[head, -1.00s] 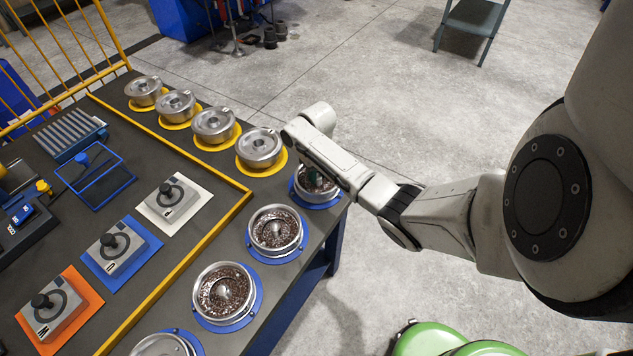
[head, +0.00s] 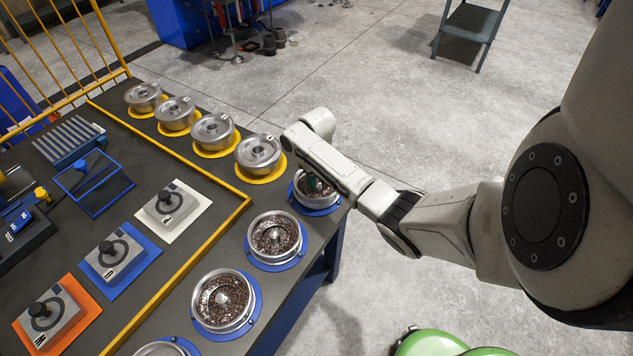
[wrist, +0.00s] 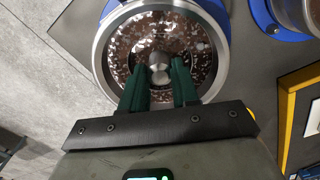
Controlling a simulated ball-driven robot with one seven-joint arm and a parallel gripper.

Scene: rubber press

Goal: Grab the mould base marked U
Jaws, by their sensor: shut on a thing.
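My gripper (wrist: 158,76) has its two green fingers closed around the central metal post of a round metal mould base (wrist: 104,62). In the head view this base (head: 300,188) is the farthest of the row on blue rings at the table's right edge. It holds brown and pale granules, and it sits at its blue ring (head: 322,211). My gripper (head: 312,184) reaches down into it from above, and my wrist partly covers it. No letter can be read on this base, so I cannot tell whether it is marked U.
More granule-filled bases (head: 274,236) (head: 224,300) stand nearer along the edge. Metal lids (head: 258,153) on yellow rings stand beyond, close to my wrist. A yellow rail (head: 195,260) separates letter-marked blocks (head: 115,254) on coloured pads. Open floor lies to the right.

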